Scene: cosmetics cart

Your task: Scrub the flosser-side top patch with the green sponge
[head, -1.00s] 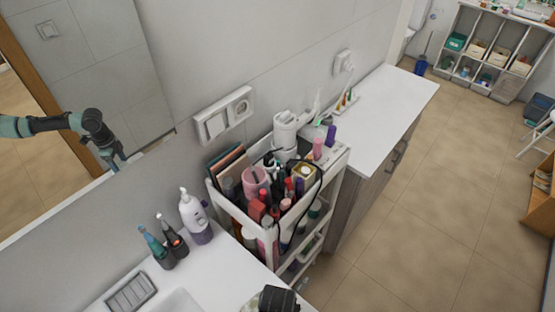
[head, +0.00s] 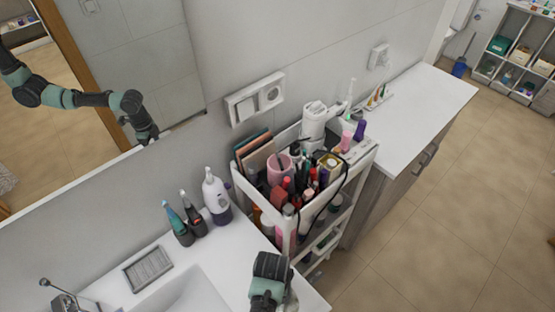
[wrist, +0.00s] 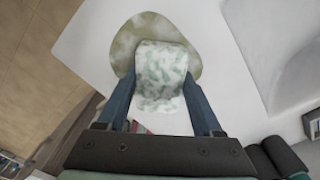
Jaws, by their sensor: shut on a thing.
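My gripper (wrist: 160,88) is shut on the green sponge (wrist: 160,70), a block mottled pale green and white, with one blue finger on each side. In the wrist view the sponge lies over part of a round, dull green patch (wrist: 124,42) on the white top. I cannot tell whether the sponge touches it. In the head view my gripper's wrist part (head: 268,275) is over the front of the counter; its fingers are hidden. A white and purple device, possibly the flosser (head: 215,195), stands at the back of this counter.
The white counter (head: 205,265) has a sink, a grey soap dish (head: 148,268) and two dark bottles (head: 183,222). A crowded white cart (head: 330,205) stands just right of it, with a second white counter (head: 410,105) beyond. The floor at right is clear.

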